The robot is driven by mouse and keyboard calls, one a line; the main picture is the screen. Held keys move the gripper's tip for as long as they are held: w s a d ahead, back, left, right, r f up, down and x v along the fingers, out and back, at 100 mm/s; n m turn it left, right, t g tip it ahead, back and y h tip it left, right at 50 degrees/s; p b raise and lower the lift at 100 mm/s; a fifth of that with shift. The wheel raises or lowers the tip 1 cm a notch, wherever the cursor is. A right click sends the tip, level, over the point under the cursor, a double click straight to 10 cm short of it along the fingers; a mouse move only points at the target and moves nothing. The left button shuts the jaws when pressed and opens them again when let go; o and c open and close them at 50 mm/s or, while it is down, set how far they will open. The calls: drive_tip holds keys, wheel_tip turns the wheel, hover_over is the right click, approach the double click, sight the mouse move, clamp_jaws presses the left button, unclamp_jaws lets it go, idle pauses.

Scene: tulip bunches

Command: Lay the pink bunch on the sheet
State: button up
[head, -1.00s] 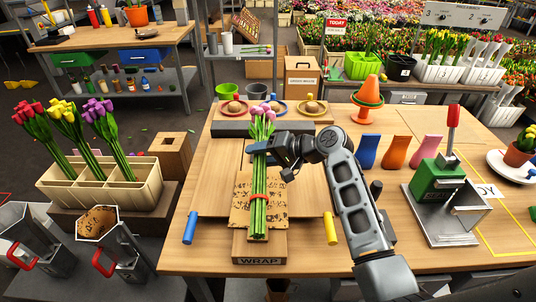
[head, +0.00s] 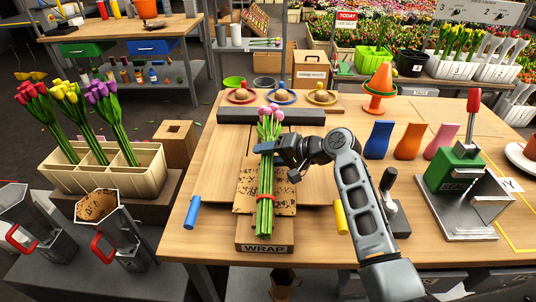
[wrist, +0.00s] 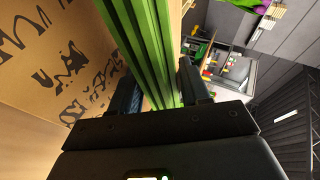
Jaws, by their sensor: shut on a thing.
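The pink bunch (head: 266,185) has pale pink heads at the far end and green stems tied with a red band toward the near end. My gripper (head: 267,150) is shut on its stems just below the heads. In the wrist view the green stems (wrist: 150,45) run between the two dark fingers of my gripper (wrist: 155,90). The brown printed sheet (head: 284,200) lies at the WRAP station, and the bunch is over it, lengthwise. I cannot tell whether the stems touch the sheet. The bunch and my gripper hide the sheet's middle.
A blue cylinder (head: 191,212) and a yellow cylinder (head: 340,216) flank the sheet. Red, yellow and purple bunches stand in a cream divided box (head: 100,170) at left. Blue, orange and pink vases (head: 408,141) and a green press (head: 452,170) stand to the right.

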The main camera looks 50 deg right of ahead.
drive_tip(key=o, duration=1.2)
drive_tip(key=shift+o, duration=0.5)
drive_tip(key=shift+s+f, duration=0.1)
drive_tip(key=shift+f, duration=0.05)
drive_tip(key=shift+f, duration=0.15)
drive_tip(key=shift+s, duration=0.1)
